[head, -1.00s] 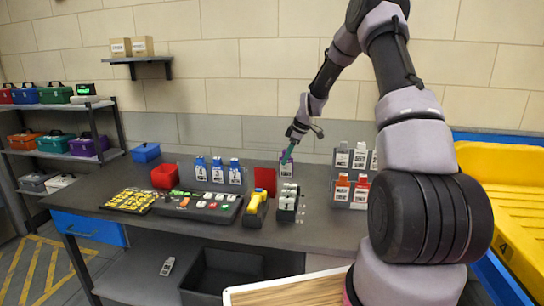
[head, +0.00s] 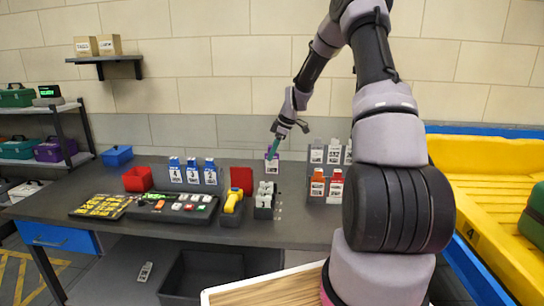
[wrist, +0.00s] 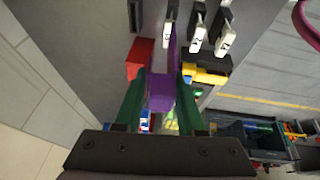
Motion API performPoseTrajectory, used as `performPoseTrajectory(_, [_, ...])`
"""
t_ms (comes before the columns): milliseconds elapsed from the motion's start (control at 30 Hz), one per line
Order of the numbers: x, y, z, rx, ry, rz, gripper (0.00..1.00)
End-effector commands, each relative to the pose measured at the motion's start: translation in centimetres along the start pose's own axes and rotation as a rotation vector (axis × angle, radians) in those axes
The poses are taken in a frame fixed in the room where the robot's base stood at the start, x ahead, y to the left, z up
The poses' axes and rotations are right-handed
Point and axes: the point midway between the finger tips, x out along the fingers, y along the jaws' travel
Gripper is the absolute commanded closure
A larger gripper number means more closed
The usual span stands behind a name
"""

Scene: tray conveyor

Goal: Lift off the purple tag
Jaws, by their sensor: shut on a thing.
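The purple tag (wrist: 163,92) is between the two green fingers of my gripper (wrist: 162,105) in the wrist view. The gripper is shut on it. In the head view my gripper (head: 274,147) is above the back part of the dark worktable (head: 120,208), and the purple tag (head: 269,156) shows just below the fingers with a pale label under it. Whether the tag is clear of what is beneath it is too small to tell.
To the left are blue tags (head: 192,173) and a red bin (head: 138,179). A red panel (head: 241,180) and yellow tool (head: 233,200) stand nearer. Orange-topped tags (head: 318,184) are at right. A yellow tray (head: 480,190) lies beyond my arm.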

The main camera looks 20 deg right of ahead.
Motion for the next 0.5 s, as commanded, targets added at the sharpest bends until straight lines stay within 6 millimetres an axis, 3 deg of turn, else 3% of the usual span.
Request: performPoseTrajectory(500, [-2.9,0.3,-1.2,0.0,0.0,0.002,1.0])
